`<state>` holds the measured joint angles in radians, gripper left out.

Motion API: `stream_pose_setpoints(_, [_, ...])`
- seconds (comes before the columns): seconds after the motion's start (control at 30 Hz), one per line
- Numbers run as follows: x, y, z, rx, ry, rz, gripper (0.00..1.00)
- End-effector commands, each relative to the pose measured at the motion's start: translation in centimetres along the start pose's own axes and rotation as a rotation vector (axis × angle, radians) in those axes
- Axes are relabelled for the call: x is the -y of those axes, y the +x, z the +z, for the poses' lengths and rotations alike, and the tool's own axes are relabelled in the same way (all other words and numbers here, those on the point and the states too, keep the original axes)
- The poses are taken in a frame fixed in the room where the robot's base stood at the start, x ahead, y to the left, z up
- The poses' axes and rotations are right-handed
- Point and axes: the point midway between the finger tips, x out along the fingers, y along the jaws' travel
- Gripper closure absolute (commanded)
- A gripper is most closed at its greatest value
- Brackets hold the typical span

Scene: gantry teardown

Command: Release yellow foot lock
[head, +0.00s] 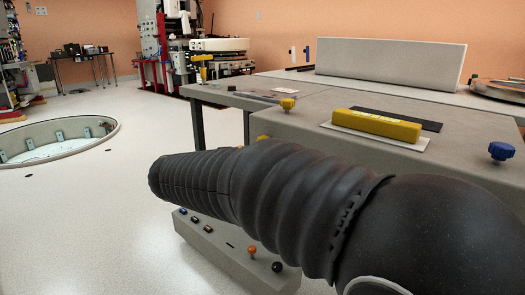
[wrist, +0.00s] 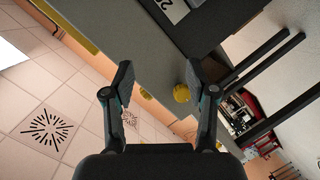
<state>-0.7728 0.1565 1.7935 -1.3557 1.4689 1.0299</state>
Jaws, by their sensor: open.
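In the wrist view my gripper (wrist: 159,84) is open, its two dark fingers spread with nothing held between them. A round yellow knob (wrist: 182,92) shows beside the right fingertip; I cannot tell whether they touch. In the head view a yellow knob (head: 287,103) stands on the near grey bench, and a second yellow piece (head: 262,138) shows at the bench's front, partly hidden by my arm. I cannot tell which of these is the foot lock. My dark sleeved arm crosses the head view, and the gripper is not visible there.
A yellow block (head: 376,124) lies on a white plate on the bench (head: 320,110), with a blue knob (head: 501,151) to its right. A low grey box with small controls (head: 215,240) sits below my arm. A round floor pit (head: 60,138) lies left; pale floor around it is clear.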

Motion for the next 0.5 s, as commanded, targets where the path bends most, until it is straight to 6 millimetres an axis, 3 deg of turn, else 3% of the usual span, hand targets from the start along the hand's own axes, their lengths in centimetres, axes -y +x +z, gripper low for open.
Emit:
stream_pose_setpoints(0.03, [1.9,-1.4,-1.3,-0.059,0.014,0.024,0.43])
stream_pose_setpoints(0.1, [3.3,-3.1,-3.1,-0.130,0.047,0.055,0.43])
stream_pose_setpoints(0.27, [5.0,-5.5,-5.2,-0.227,0.096,0.092,0.43])
stream_pose_setpoints(0.37, [5.2,-5.7,-5.8,-0.247,0.109,0.100,0.43])
stream_pose_setpoints(0.5, [5.0,-4.3,-6.1,-0.246,0.110,0.101,0.43])
